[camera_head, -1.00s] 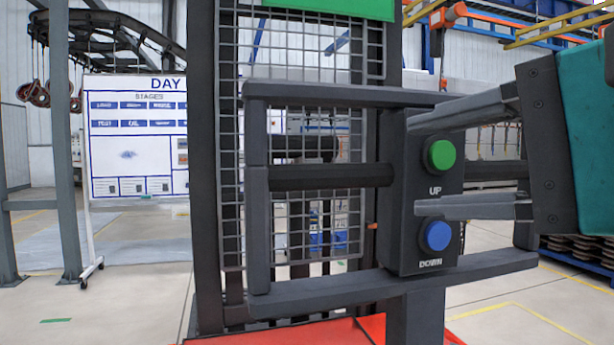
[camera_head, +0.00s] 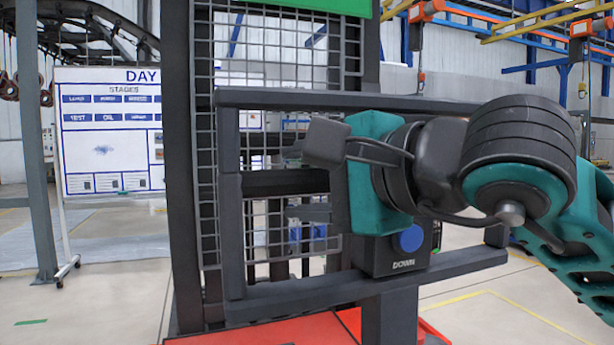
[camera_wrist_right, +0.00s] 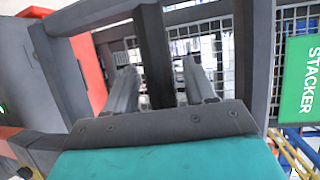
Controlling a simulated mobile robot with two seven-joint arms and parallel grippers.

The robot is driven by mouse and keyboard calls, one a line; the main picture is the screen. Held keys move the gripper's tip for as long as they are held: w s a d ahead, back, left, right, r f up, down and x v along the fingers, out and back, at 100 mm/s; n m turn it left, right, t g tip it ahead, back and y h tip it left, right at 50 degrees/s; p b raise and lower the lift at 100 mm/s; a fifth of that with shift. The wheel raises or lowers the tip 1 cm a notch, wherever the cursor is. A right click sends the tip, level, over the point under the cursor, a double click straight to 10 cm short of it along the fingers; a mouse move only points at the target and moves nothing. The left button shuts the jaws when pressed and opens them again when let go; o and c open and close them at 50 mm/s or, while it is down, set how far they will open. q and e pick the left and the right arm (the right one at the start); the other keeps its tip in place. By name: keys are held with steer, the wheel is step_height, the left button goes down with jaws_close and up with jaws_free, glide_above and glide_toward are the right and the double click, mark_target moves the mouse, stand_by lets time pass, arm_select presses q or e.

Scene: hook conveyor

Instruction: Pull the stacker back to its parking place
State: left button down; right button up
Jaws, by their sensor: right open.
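The stacker has a dark upright mast with a wire mesh (camera_head: 207,200) and a dark grey handle frame (camera_head: 229,240) in front. A control box on the frame shows its blue DOWN button (camera_head: 411,238); the green UP button is hidden behind my right gripper. My right gripper (camera_head: 300,182) is in front of the frame, pointing left across the middle bar (camera_head: 270,182). In the right wrist view its open fingers (camera_wrist_right: 160,75) lie on either side of a dark bar (camera_wrist_right: 153,50); contact cannot be told. My left gripper is not in view.
The stacker's red base (camera_head: 290,331) is low in front. A white DAY board (camera_head: 110,135) on a wheeled stand and a grey post (camera_head: 33,170) are at left. A green STACKER sign (camera_wrist_right: 299,82) shows in the right wrist view. Floor at left is clear.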

steer(key=shift+c, duration=0.4)
jaws_close()
